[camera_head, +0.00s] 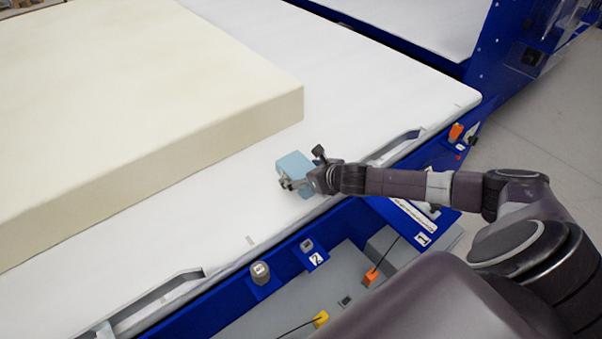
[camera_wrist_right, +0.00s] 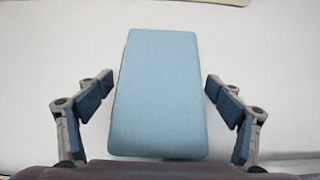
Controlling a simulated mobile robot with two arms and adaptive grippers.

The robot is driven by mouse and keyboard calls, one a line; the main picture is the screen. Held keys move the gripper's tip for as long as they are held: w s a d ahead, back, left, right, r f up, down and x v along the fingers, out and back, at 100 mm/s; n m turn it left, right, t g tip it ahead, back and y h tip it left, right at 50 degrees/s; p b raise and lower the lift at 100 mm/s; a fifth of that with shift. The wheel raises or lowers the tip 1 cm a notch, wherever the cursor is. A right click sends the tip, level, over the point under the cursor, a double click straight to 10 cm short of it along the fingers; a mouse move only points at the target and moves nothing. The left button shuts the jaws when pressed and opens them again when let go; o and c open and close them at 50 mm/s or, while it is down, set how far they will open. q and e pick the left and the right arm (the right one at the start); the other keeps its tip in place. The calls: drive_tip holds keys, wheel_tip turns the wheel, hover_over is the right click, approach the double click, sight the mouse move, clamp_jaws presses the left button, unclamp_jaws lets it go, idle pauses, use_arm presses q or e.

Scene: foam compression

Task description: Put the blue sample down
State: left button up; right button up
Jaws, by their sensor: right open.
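The blue sample (camera_head: 293,166) is a small light-blue block on the white table top (camera_head: 400,93), near its front edge. My right gripper (camera_head: 298,182) is at the sample, its arm reaching in from the right. In the right wrist view the sample (camera_wrist_right: 160,90) lies between the two fingers of my right gripper (camera_wrist_right: 163,105). The fingers stand apart, with a visible gap on each side of the sample. The sample's lower end is close to the gripper's palm. My left gripper is not in view.
A large cream foam block (camera_head: 150,100) covers much of the table to the left of the sample. A blue frame (camera_head: 290,250) with a grey knob (camera_head: 260,270) and an orange switch (camera_head: 456,131) runs along the front edge. White table surface is clear behind and right of the sample.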

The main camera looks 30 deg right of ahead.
drive_tip(key=shift+c, duration=0.4)
drive_tip(key=c, duration=1)
drive_tip(key=shift+r, duration=0.1)
